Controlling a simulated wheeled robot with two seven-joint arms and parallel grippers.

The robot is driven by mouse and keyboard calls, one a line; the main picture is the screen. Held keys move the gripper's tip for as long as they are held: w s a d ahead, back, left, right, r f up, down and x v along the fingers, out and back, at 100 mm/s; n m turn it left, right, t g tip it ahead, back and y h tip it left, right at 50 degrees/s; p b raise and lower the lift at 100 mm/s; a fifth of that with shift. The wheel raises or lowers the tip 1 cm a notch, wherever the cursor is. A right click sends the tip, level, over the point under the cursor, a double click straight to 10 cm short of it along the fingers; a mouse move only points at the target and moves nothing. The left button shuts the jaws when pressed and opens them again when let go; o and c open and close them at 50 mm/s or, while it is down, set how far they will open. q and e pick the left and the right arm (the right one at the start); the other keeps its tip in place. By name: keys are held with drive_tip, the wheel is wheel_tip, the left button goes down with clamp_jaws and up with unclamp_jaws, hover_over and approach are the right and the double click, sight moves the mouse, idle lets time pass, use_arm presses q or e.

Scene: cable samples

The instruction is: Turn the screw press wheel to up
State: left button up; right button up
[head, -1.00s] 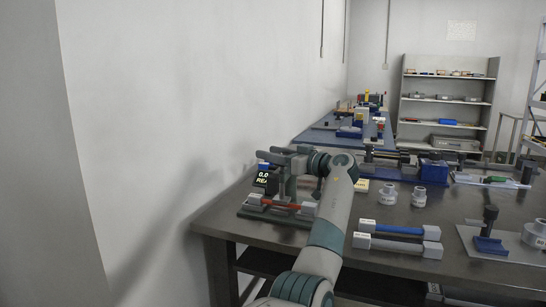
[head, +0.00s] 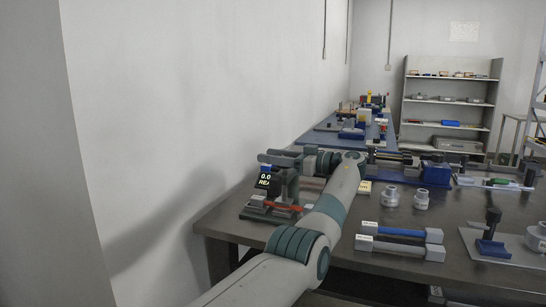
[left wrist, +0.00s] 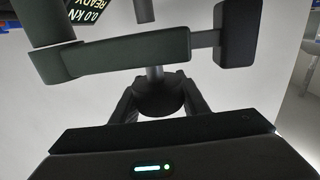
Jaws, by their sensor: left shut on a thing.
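The screw press (head: 287,187) stands at the near left corner of the dark table, its display reading 0.0 and READY (head: 264,180). Its wheel (head: 278,158) shows as a dark bar on top. In the left wrist view, the wheel's bar (left wrist: 125,60) runs across with a block at its right end, and a dark round knob (left wrist: 158,97) sits below it. My left gripper (left wrist: 157,92) is shut on this knob, one finger on each side. In the head view my left gripper (head: 300,159) is at the press top, partly hidden. My right gripper is out of view.
A red cable sample (head: 283,206) lies low in the press. Blue (head: 398,231) and grey (head: 400,247) samples lie on the table (head: 350,272) to the right, with metal cylinders behind them. The white wall is close on the left.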

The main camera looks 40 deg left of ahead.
use_arm(q)
drive_tip(key=shift+r, duration=0.15)
drive_tip(key=o, duration=1.1)
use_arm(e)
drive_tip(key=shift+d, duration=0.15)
